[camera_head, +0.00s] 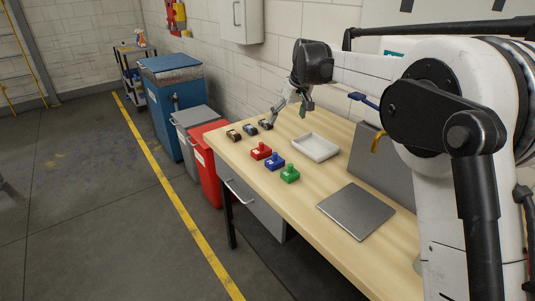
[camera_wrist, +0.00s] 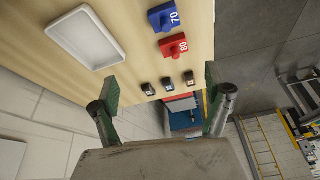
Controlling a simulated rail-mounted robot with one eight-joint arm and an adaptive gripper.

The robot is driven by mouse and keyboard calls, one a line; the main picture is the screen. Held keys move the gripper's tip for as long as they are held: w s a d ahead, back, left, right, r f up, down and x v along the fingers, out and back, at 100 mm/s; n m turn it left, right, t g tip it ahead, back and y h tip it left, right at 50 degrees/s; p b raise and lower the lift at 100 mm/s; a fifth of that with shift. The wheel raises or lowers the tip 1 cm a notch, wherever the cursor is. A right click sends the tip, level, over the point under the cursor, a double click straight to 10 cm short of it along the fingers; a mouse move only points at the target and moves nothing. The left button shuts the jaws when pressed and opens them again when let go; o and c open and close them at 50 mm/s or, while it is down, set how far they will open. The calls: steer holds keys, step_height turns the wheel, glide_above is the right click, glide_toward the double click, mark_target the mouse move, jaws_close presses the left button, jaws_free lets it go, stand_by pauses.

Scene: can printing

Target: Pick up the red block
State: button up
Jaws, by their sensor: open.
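The red block (camera_head: 261,152) stands on the wooden table, with a round knob on top. In the wrist view the red block (camera_wrist: 176,47) shows a white label reading 80. The blue block (camera_head: 275,162) stands beside it, labelled 70 in the wrist view (camera_wrist: 161,17). The green block (camera_head: 289,175) stands nearer, past the blue one. My gripper (camera_head: 288,112) is open above the far part of the table, apart from the red block. In the wrist view its two fingers (camera_wrist: 160,80) are spread wide with nothing between them.
A white tray (camera_head: 315,148) lies right of the blocks. Three small dark items (camera_head: 250,130) stand in a row near the far table edge. A grey plate (camera_head: 356,210) lies nearer. Red (camera_head: 208,162) and blue (camera_head: 168,106) bins stand beyond the table.

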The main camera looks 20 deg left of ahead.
steer(key=n+b, duration=0.1)
steer(key=n, duration=0.1)
glide_toward(261, 149)
steer(key=x, duration=0.5)
steer(key=shift+w+f, duration=0.25)
steer(key=shift+w, duration=0.25)
steer(key=shift+x, duration=2.85)
steer(key=shift+c, duration=0.5)
steer(key=c, duration=1.2)
steer(key=shift+r, duration=0.1)
